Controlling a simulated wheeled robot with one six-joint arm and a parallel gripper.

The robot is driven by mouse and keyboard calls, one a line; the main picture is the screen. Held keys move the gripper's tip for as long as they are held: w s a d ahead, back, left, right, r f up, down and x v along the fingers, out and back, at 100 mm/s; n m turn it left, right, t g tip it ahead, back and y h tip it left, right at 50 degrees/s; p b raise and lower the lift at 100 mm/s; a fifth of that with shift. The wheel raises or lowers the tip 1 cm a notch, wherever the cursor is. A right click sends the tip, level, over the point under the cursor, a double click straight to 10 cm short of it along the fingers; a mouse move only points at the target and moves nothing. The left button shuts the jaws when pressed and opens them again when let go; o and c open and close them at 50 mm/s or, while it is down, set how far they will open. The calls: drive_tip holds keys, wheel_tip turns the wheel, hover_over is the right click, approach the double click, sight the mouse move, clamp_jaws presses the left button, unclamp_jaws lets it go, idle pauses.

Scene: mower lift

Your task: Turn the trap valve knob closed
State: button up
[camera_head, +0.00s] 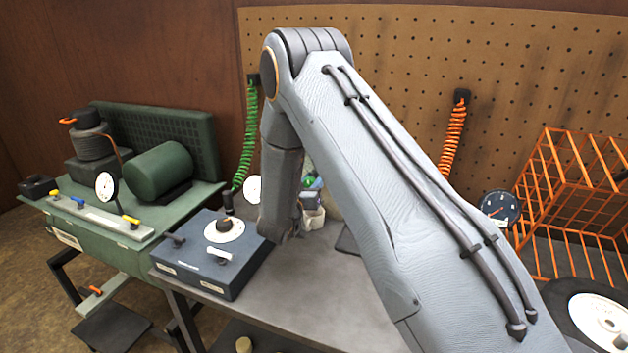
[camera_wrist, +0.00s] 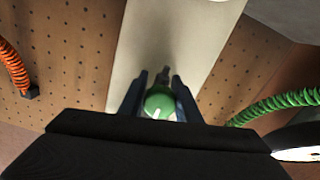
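In the wrist view a round green knob (camera_wrist: 158,104) with a white mark sits between the two dark fingers of my gripper (camera_wrist: 161,92). The fingers flank it closely on both sides. Whether they press on it or stand just clear, I cannot tell. A pale upright panel (camera_wrist: 165,35) lies beyond the knob. In the head view my forearm hides most of the gripper and the knob; only small green bits (camera_head: 312,182) show beside my wrist. The knob's turn position is not readable.
A blue box with a white dial (camera_head: 224,229) stands on the grey bench (camera_head: 320,285). Green machinery (camera_head: 160,170) is at left. A green coiled hose (camera_head: 246,135), an orange coiled hose (camera_head: 452,135) and an orange wire rack (camera_head: 570,180) stand around my arm.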

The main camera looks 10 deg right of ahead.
sight(308, 186)
drive_tip(key=c, duration=0.5)
drive_tip(key=m+b, duration=0.2)
drive_tip(key=shift+w+f+m, duration=0.1)
drive_tip(key=shift+f+m, duration=0.05)
drive_tip(key=shift+m, duration=0.15)
drive_tip(key=shift+m+b, duration=0.7)
drive_tip(key=shift+m, duration=0.3)
drive_tip(key=o, duration=1.1)
drive_tip(key=shift+c, duration=0.2)
drive_tip(key=shift+a, duration=0.15)
drive_tip(key=shift+b+v, duration=1.1)
drive_tip(key=shift+v, duration=2.8)
